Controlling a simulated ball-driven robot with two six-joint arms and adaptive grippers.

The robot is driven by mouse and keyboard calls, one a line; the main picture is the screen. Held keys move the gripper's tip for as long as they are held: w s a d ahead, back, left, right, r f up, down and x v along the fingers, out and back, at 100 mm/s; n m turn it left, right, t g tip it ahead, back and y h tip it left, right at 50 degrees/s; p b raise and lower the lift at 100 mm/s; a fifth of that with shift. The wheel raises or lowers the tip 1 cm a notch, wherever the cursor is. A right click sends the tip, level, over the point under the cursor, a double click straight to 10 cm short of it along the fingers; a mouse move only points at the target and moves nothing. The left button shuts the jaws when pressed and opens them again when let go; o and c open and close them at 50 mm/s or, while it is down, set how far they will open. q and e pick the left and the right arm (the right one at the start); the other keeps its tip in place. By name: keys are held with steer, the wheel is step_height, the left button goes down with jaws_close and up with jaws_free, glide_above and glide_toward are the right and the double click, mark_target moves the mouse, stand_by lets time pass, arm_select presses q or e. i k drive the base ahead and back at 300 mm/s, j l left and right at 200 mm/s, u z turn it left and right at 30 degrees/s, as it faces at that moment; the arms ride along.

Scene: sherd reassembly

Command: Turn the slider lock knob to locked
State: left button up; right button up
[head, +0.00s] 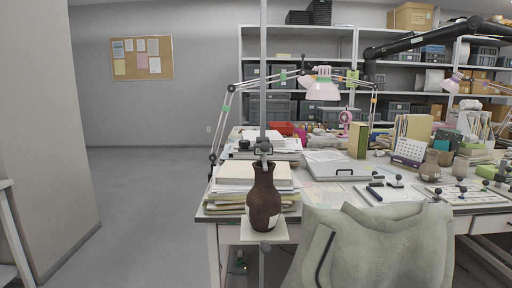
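A thin grey vertical post (263,80) stands in front of the desk. A dark clamp-like slider (263,149) with small round knobs sits on it just above a brown vase (264,200). The knobs are too small to tell which one is the lock knob or how it is turned. The vase stands upright on a small pale platform (279,234), which hides part of the post behind it. Neither of my grippers shows in the head view.
A cluttered desk (325,195) with paper stacks (232,175), lamps (322,88) and tools fills the right. A draped grey-green chair (375,250) stands at the front. A black jointed arm (420,40) crosses the upper right. The floor (145,220) at left is clear.

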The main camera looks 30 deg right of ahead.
mark_target(243, 144)
steer(key=i+z, duration=0.1)
steer(key=z, duration=0.25)
steer(key=i+j+z, duration=0.1)
steer(key=z, duration=0.25)
steer(key=i+j+z, duration=0.1)
steer(key=z, duration=0.25)
